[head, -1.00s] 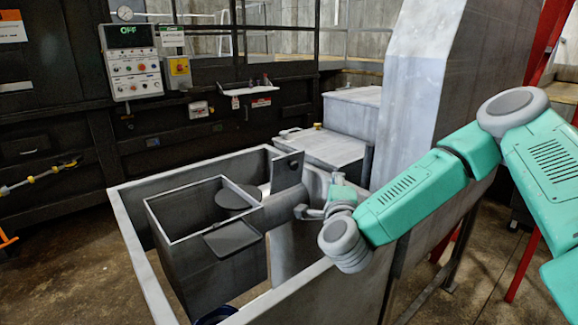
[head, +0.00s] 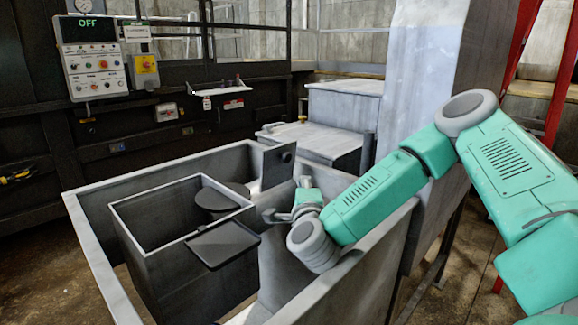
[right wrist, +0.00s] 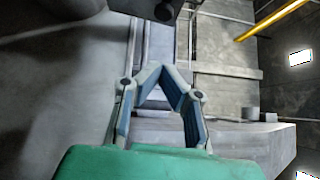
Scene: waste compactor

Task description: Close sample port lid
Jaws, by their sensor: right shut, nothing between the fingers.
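A dark flat square plate (head: 222,243), which looks like the sample port lid, sticks out from the near right rim of a dark open-topped box (head: 165,270) in the head view. It lies roughly level, folded away from the box opening. My right gripper (head: 272,214) is shut and empty, just right of the plate and slightly beyond it, apart from it in the picture. In the right wrist view the shut fingers (right wrist: 162,68) meet in a peak with nothing between them. My left gripper is not in view.
A grey metal bin (head: 90,250) surrounds the box; its right wall is under my right arm. An upright dark panel (head: 280,160) stands behind the gripper. A control panel (head: 95,60) reads OFF at the back.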

